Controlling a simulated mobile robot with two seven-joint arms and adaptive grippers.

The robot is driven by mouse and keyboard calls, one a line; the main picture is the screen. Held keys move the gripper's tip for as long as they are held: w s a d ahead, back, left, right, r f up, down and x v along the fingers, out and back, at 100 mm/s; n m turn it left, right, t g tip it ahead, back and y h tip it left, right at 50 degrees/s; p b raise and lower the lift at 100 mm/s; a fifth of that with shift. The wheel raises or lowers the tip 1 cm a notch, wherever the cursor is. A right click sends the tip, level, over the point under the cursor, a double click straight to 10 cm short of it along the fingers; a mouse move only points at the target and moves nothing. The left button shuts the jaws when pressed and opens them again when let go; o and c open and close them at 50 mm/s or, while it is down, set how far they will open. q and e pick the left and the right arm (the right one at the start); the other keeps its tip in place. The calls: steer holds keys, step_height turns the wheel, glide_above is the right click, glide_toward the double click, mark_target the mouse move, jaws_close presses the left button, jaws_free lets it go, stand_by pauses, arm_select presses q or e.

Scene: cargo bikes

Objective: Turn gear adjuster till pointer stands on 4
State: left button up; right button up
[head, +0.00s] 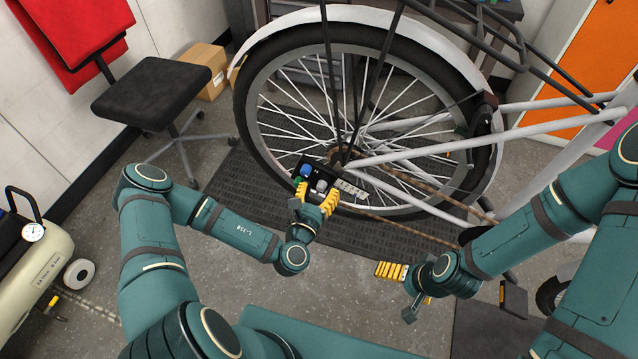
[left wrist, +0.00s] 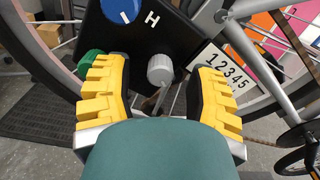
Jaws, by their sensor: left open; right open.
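A grey knob (left wrist: 160,70) sits on a black panel (left wrist: 185,35), beside a white plate (left wrist: 222,75) numbered 1 to 5. I take the grey knob to be the gear adjuster; I cannot make out its pointer or the number it stands on. In the head view the panel (head: 315,169) is by the wheel hub, with the grey knob (head: 321,186) and number plate (head: 350,190). My left gripper (head: 317,200) is open, its yellow fingers to either side of the grey knob, with gaps visible in the left wrist view (left wrist: 160,92). My right gripper (head: 406,284) is open and empty, low and right of the panel.
A blue knob (left wrist: 121,8) with a white mark, next to an H, and a green knob (left wrist: 90,62) are close to the left finger. The spoked wheel (head: 262,120) and frame tubes (head: 440,146) stand close behind. A stool (head: 150,95) is at left.

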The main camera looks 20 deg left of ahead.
arm_select(q)
steer(key=shift+w+r, duration=0.1)
steer(key=shift+w, duration=0.2)
jaws_close()
